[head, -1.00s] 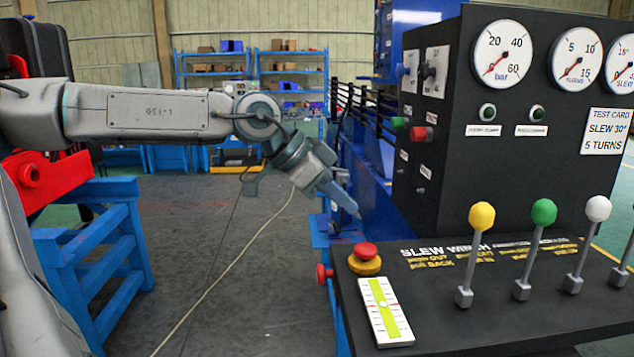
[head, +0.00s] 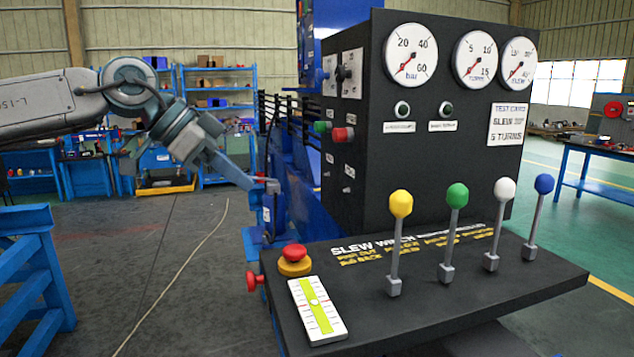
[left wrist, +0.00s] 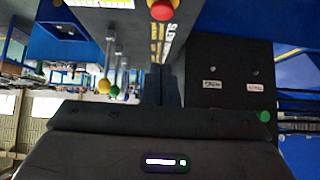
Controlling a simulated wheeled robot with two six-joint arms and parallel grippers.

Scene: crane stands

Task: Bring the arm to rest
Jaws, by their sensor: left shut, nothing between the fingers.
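My left arm comes in from the left in the head view. Its gripper (head: 268,186) is shut and empty, pointing right and slightly down. It appears above and a little left of the red mushroom button (head: 293,252) at the console's left corner, apart from it. The black control console (head: 450,290) carries levers with yellow (head: 401,204), green (head: 457,195), white (head: 504,189) and blue (head: 544,184) knobs. The left wrist view shows the console upside down, with the dark fingers (left wrist: 165,85) together and nothing between them. My right gripper is not in view.
A black gauge cabinet (head: 440,165) stands behind the levers. A white and yellow level strip (head: 317,309) lies on the console's left. A blue stand (head: 35,265) is at the left. Open floor (head: 160,270) lies between stand and console. Blue shelves (head: 210,125) stand behind.

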